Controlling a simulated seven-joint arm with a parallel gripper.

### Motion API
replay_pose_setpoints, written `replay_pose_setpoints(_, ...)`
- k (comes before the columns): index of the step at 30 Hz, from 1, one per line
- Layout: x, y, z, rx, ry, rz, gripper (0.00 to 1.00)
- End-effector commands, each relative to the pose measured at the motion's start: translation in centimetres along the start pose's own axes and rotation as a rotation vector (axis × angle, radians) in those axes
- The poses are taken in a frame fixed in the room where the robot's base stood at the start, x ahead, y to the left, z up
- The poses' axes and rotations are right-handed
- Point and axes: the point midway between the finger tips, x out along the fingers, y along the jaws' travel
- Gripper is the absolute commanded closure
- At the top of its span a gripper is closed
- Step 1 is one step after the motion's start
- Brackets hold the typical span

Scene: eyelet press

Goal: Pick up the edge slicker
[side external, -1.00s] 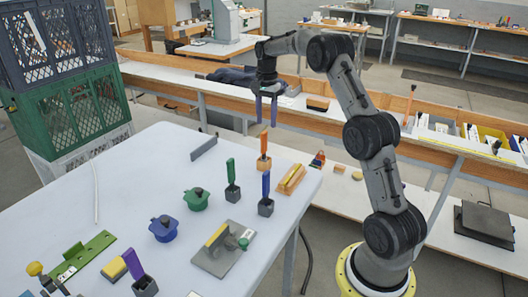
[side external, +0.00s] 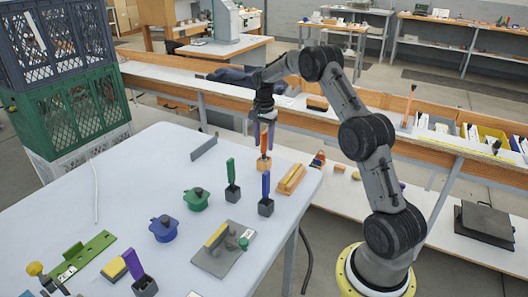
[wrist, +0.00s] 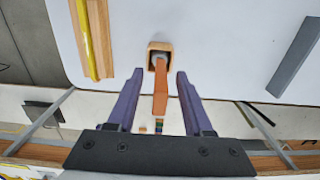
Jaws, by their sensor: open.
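An orange-handled tool (side external: 264,143) stands upright in a small wooden block (side external: 264,164) near the far right of the white table. I take it for the edge slicker, though its working end is hidden in the block. My gripper (side external: 263,135), with purple fingers, is just above it, pointing down. In the wrist view the orange handle (wrist: 160,92) lies between the open fingers of my gripper (wrist: 159,76), with a gap on each side. The block (wrist: 159,47) shows just beyond the fingertips.
A green-handled tool (side external: 231,172) and a blue-handled tool (side external: 266,186) stand in dark holders nearby. A wooden piece with a yellow strip (side external: 291,179) lies to the right. A grey bar (side external: 204,147) stands to the left. The table's right edge is close.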

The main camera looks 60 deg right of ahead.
Motion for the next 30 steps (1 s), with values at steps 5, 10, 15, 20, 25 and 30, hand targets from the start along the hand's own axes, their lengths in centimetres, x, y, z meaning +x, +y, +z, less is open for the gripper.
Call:
replay_pose_setpoints(5, 0.0, 0.0, 0.0, 0.000, 0.000, 0.000, 0.72)
replay_pose_setpoints(10, 0.0, 0.0, 0.0, 0.000, 0.000, 0.000, 1.00)
replay_pose_setpoints(15, -0.1, 0.0, 0.0, 0.000, 0.000, 0.000, 1.00)
replay_pose_setpoints(20, -0.1, 0.0, 0.0, 0.000, 0.000, 0.000, 1.00)
replay_pose_setpoints(25, -0.5, -0.1, 0.0, 0.000, 0.001, -0.002, 1.00)
replay_pose_setpoints(30, -3.1, -0.1, -0.1, 0.000, 0.003, -0.004, 1.00)
